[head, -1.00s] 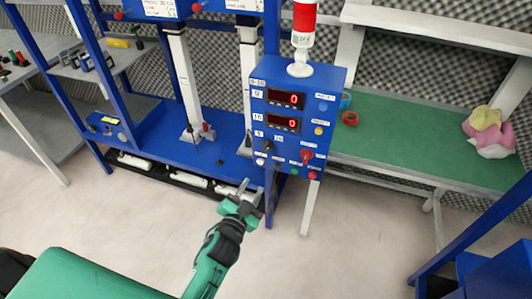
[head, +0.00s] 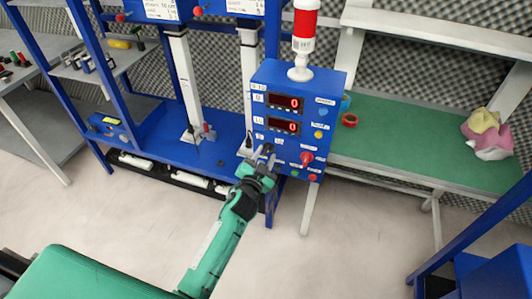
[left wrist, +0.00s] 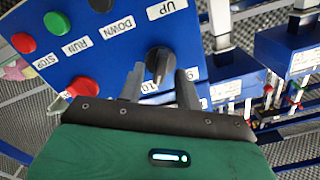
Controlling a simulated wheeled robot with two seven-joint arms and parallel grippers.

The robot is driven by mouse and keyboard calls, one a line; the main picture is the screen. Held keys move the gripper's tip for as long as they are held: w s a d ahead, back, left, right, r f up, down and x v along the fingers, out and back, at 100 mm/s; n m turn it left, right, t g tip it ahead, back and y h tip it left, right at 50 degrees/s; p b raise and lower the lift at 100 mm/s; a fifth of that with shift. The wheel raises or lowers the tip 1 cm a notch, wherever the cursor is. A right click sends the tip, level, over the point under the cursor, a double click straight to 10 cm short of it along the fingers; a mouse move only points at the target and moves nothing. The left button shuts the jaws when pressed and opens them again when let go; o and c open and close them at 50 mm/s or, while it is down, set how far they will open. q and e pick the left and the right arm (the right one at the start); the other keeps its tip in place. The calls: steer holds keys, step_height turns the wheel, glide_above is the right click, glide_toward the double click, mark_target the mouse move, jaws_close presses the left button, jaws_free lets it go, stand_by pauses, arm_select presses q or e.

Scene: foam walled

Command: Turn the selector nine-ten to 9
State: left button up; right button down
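The blue control box (head: 292,100) stands on the frame at the centre of the head view. Its black selector knob (left wrist: 158,62) is on the panel face in the left wrist view, beside labels that read 9 and 10, partly covered by a finger. I cannot tell which number the knob points to. My left gripper (head: 265,158) is at the lower left of the panel in the head view. In the left wrist view my left gripper (left wrist: 161,75) is open, with its fingertips on either side of the knob; contact is not clear. My right gripper is not in view.
The box also carries a red knob (head: 307,158), a green button (left wrist: 57,23), two red displays (head: 284,102) and a red-white lamp (head: 303,25). Blue press frames stand left. A green-topped bench (head: 420,145) is on the right. Clear floor lies in front.

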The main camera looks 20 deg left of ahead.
arm_select(q)
steer(key=shift+w, duration=0.55)
jaws_close()
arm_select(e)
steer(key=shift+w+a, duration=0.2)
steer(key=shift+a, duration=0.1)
